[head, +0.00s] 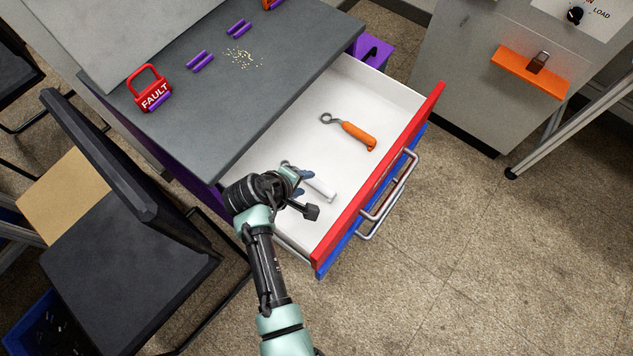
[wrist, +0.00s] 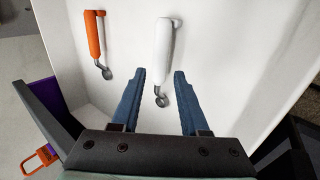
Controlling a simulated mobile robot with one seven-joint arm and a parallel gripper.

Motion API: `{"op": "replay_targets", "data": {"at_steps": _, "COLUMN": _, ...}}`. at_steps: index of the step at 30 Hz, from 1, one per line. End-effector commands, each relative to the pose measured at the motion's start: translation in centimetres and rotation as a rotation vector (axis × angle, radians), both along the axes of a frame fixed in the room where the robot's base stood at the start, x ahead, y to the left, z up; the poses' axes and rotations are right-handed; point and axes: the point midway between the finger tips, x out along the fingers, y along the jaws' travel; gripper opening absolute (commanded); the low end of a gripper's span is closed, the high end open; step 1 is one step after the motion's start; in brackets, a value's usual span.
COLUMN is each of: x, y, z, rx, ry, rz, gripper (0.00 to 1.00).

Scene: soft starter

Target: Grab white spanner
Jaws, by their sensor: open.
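The white spanner (head: 321,187) lies in the open drawer, with its white handle toward the red drawer front and its grey ring end partly hidden by my gripper in the head view. In the wrist view the white spanner (wrist: 165,50) lies ahead of my gripper (wrist: 158,75), its grey ring end between the two blue fingers as seen from above. My gripper (head: 304,184) is open and empty over the drawer. I cannot tell how high the fingers are above the spanner. An orange-handled spanner (head: 357,134) lies apart in the same drawer and shows in the wrist view (wrist: 95,40).
The white drawer (head: 385,95) has a red front (head: 378,170). The grey tabletop (head: 220,110) overhangs its back part and carries a red FAULT padlock (head: 153,92) and purple pieces (head: 201,61). A black chair (head: 130,240) stands at left. Floor right of the drawer is clear.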

Motion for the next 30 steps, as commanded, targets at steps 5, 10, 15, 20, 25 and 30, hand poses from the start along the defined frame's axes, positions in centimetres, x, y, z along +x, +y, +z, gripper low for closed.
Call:
{"op": "replay_targets", "data": {"at_steps": 5, "x": 0.6, "y": -1.1, "z": -1.6, "rx": 0.000, "ry": 0.001, "rz": -0.004, "gripper": 0.44}}
{"op": "replay_targets", "data": {"at_steps": 10, "x": 1.5, "y": -2.1, "z": -3.6, "rx": 0.000, "ry": 0.000, "rz": -0.002, "gripper": 0.44}}
{"op": "replay_targets", "data": {"at_steps": 15, "x": 1.9, "y": -2.4, "z": -4.3, "rx": 0.001, "ry": -0.001, "rz": -0.002, "gripper": 0.44}}
{"op": "replay_targets", "data": {"at_steps": 20, "x": 1.9, "y": -2.4, "z": -4.3, "rx": 0.001, "ry": -0.002, "rz": -0.001, "gripper": 0.44}}
{"op": "replay_targets", "data": {"at_steps": 25, "x": 1.9, "y": -2.4, "z": -4.3, "rx": 0.000, "ry": 0.000, "rz": -0.001, "gripper": 0.23}}
{"op": "replay_targets", "data": {"at_steps": 30, "x": 1.9, "y": -2.3, "z": -4.3, "rx": 0.001, "ry": -0.001, "rz": 0.000, "gripper": 0.00}}
